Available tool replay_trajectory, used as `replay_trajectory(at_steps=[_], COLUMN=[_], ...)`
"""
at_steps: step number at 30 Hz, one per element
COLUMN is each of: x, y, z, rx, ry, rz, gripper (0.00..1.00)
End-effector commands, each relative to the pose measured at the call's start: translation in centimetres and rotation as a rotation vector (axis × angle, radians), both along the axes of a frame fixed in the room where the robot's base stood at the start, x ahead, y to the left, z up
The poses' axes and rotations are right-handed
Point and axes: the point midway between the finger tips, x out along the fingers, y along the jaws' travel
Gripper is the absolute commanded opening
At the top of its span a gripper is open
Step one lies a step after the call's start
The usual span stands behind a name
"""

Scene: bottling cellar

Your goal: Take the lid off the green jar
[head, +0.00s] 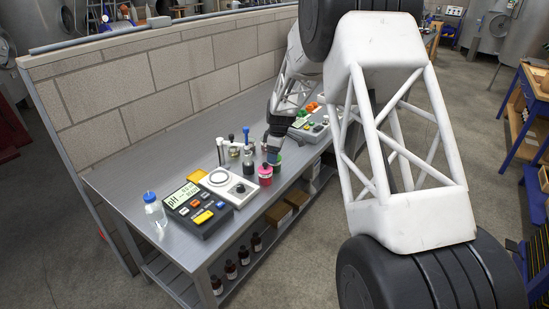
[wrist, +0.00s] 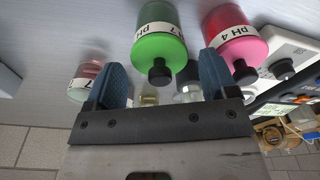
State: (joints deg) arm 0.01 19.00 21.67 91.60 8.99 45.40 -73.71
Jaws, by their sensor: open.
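The green jar (wrist: 162,45) with a white label marked 7 shows at the top middle of the wrist view. Its top is green with a short black knob (wrist: 160,73) facing the camera. My gripper (wrist: 162,68) is open, with one blue finger on each side of the knob in the picture. I cannot tell whether either finger touches it. In the head view my gripper (head: 273,158) is low over the bench beside the pink jar (head: 265,175). The green jar is mostly hidden behind my gripper there.
The pink pH 4 jar (wrist: 236,38) stands close on the right of the green jar in the wrist view. Another labelled jar (wrist: 88,68) is partly behind the left finger. A pH meter (head: 198,208), a white plate device (head: 228,187) and a bottle (head: 154,212) stand on the bench (head: 150,180).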

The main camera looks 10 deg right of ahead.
Motion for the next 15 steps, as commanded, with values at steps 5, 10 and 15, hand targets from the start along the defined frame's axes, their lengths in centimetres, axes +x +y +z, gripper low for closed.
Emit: replay_trajectory(at_steps=[5,10,15], x=[-0.01,0.00,0.00], y=[-0.01,-0.01,-0.01], z=[0.00,0.00,0.00], rx=[0.000,0.000,0.000], ry=[0.000,0.000,0.000], rz=[0.000,0.000,0.000], gripper=[0.79,0.76,0.50])
